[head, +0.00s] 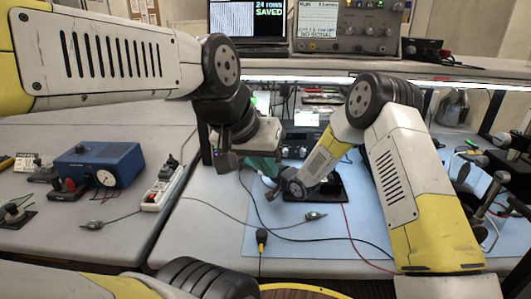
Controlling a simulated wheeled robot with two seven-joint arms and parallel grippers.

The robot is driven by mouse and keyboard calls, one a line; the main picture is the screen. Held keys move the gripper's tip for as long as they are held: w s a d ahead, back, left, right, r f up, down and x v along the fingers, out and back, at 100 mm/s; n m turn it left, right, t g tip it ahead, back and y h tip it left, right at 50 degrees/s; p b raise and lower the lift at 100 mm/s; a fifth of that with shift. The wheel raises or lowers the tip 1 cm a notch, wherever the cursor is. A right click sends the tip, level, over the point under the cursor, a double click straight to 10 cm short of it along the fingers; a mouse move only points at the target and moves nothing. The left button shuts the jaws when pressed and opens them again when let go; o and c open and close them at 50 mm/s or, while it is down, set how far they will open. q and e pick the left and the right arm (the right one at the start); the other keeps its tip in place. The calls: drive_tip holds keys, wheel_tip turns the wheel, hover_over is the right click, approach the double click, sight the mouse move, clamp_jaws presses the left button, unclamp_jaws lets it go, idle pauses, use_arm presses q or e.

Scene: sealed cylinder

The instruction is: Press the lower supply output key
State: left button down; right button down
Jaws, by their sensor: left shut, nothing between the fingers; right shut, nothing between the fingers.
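A dark unit with knobs (294,152), perhaps the lower supply, stands at the back of the bench, partly hidden behind my arms. A small lit display (307,118) shows just above it. I cannot make out an output key. My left gripper (228,162) hangs in front and to the left of this unit, shut and empty. My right gripper (272,194) is shut and empty, pointing down and left, low over the blue mat in front of the unit. I cannot tell whether either touches anything.
A blue box with a gauge (98,163) and a power strip (163,187) stand on the left bench. Cables cross the blue mat (300,238). A black tray (328,189) lies beside my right gripper. A laptop (248,22) and an oscilloscope (347,27) stand on the shelf.

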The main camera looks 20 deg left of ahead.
drive_tip(key=shift+w+a, duration=0.15)
drive_tip(key=shift+w, duration=0.5)
drive_tip(key=shift+w, duration=0.15)
idle(1.5)
drive_tip(key=shift+w+a, duration=0.1)
drive_tip(key=shift+w, duration=0.15)
drive_tip(key=shift+w+a, duration=0.1)
drive_tip(key=shift+w, duration=0.25)
idle(0.6)
idle(0.3)
drive_tip(key=shift+s+d, duration=0.2)
drive_tip(key=shift+s, duration=0.55)
drive_tip(key=shift+s, duration=0.1)
drive_tip(key=shift+s+d, duration=0.2)
drive_tip(key=shift+s, duration=0.6)
drive_tip(key=shift+s+d, duration=0.25)
drive_tip(key=shift+s, duration=0.5)
drive_tip(key=shift+s+d, duration=0.2)
drive_tip(key=shift+s, duration=0.6)
